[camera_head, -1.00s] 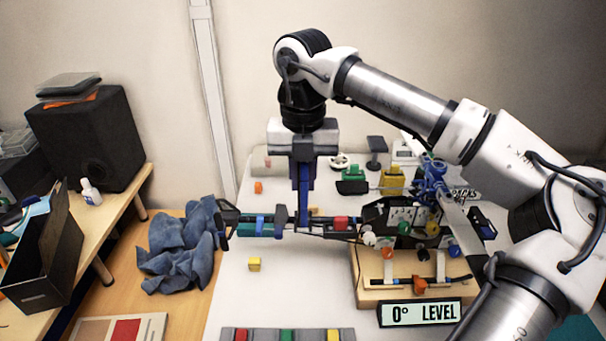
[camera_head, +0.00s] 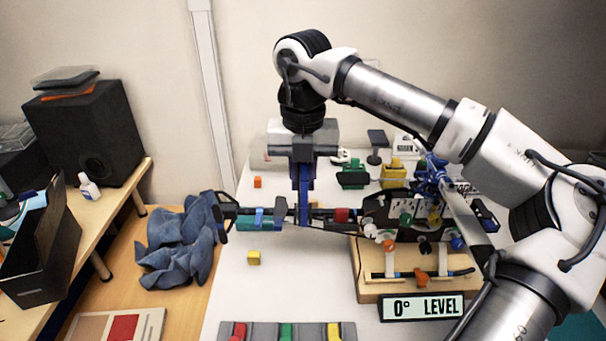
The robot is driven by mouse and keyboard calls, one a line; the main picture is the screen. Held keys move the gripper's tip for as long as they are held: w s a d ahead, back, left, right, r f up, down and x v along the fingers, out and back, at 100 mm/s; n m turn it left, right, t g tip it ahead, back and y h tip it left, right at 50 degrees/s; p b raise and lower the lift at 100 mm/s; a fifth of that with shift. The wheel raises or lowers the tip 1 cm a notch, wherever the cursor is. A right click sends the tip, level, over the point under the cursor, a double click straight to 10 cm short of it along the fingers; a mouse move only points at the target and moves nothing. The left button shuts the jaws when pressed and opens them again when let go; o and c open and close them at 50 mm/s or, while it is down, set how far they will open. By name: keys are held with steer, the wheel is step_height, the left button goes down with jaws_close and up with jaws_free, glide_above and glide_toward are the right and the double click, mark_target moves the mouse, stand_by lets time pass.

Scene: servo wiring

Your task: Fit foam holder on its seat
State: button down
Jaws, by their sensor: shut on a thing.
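My gripper (camera_head: 304,217) points straight down at the middle of the table with its blue fingers shut on a long dark part (camera_head: 322,214). The part lies crosswise, with teal and blue pieces on its left and a red block (camera_head: 341,215) to the right of my fingers. The fingers hide the grasped spot. I cannot tell for sure whether this part is the foam holder. Its right end is close to a dark upright panel (camera_head: 378,210) on a wooden board (camera_head: 368,289). I cannot make out the seat clearly.
The board carries orange clips with a black cable (camera_head: 421,277) and a "0° LEVEL" sign (camera_head: 422,308). A blue clamp-like thing (camera_head: 432,175) stands behind it. A yellow cube (camera_head: 254,258) and a grey tray (camera_head: 262,332) sit in front. A blue cloth (camera_head: 178,245) lies at left.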

steer(key=c, duration=1.3)
jaws_free()
